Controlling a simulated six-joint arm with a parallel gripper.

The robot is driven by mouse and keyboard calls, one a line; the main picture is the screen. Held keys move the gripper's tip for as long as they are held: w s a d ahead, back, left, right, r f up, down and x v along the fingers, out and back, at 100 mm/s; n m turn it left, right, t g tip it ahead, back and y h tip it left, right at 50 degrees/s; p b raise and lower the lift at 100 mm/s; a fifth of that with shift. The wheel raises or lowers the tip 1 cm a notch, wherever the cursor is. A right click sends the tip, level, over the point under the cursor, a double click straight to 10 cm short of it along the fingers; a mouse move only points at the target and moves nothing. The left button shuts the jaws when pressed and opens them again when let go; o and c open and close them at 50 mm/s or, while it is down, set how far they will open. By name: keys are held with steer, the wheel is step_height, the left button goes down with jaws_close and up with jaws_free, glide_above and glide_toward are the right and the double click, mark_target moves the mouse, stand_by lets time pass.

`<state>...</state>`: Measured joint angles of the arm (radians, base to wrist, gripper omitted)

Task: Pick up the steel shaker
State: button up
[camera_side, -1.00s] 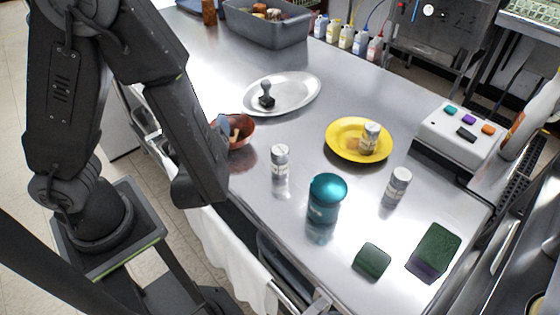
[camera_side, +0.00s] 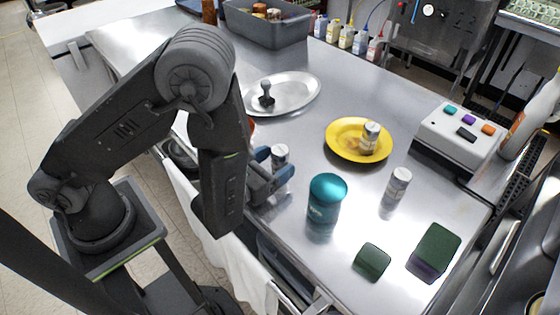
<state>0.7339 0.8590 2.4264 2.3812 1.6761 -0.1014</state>
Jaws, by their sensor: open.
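A small steel shaker (camera_side: 280,153) stands upright on the steel counter, left of the teal jar. My gripper (camera_side: 274,166) is open beside it, with its blue-grey fingers overlapping the lower part of the shaker in view. I cannot tell whether they touch it or reach around it. A similar steel shaker (camera_side: 398,185) stands on the counter to the right. Another (camera_side: 370,135) stands on the yellow plate (camera_side: 338,149).
A teal jar (camera_side: 326,200) stands close to the right of my gripper. A dark green block (camera_side: 372,261) and a green-and-purple sponge (camera_side: 436,248) lie near the right front. A silver oval tray (camera_side: 300,93) holds a dark stamp-like object (camera_side: 266,95). A reddish bowl is mostly hidden behind my arm.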

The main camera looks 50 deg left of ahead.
steer(key=shift+w, duration=0.9)
steer(key=shift+c, duration=0.2)
steer(key=c, duration=1)
